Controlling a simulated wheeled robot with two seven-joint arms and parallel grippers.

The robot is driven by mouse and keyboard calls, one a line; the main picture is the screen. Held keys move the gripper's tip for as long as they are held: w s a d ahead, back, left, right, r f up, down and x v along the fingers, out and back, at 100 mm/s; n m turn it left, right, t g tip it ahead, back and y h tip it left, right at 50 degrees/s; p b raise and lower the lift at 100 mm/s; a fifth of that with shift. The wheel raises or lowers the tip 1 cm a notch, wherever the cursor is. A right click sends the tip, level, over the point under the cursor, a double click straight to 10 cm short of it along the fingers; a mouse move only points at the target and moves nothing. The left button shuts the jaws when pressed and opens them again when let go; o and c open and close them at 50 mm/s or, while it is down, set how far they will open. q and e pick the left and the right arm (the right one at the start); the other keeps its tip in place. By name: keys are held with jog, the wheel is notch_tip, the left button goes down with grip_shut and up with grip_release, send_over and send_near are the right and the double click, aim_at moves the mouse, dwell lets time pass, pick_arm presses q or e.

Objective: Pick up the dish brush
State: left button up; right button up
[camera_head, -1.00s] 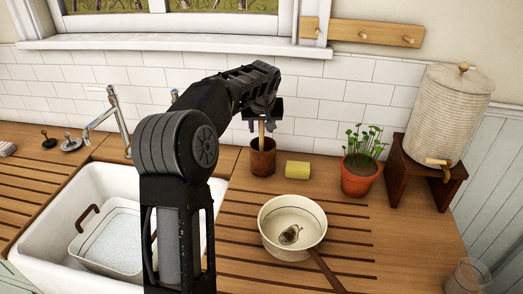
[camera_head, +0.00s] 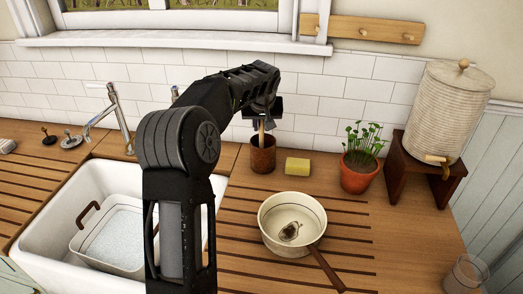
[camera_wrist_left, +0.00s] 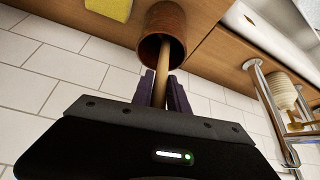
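The dish brush (camera_head: 262,126) stands in a brown cup (camera_head: 263,157) at the back of the wooden counter. Only its wooden handle shows; its other end is hidden. In the left wrist view the handle (camera_wrist_left: 160,88) runs from the cup (camera_wrist_left: 163,28) between the two purple fingers of my left gripper (camera_wrist_left: 162,92). The fingers lie close along both sides and appear shut on it. In the head view my left gripper (camera_head: 264,111) is just above the cup. My right gripper is not in view.
A yellow sponge (camera_head: 297,166) lies right of the cup, with a potted plant (camera_head: 360,172) beyond it. A saucepan (camera_head: 292,225) stands in front. The white sink (camera_head: 50,220) is left, with a tap (camera_head: 112,112) behind. The tiled wall (camera_head: 330,110) is close behind the gripper.

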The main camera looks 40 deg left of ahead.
pick_arm(q)
grip_shut()
dwell(0.9)
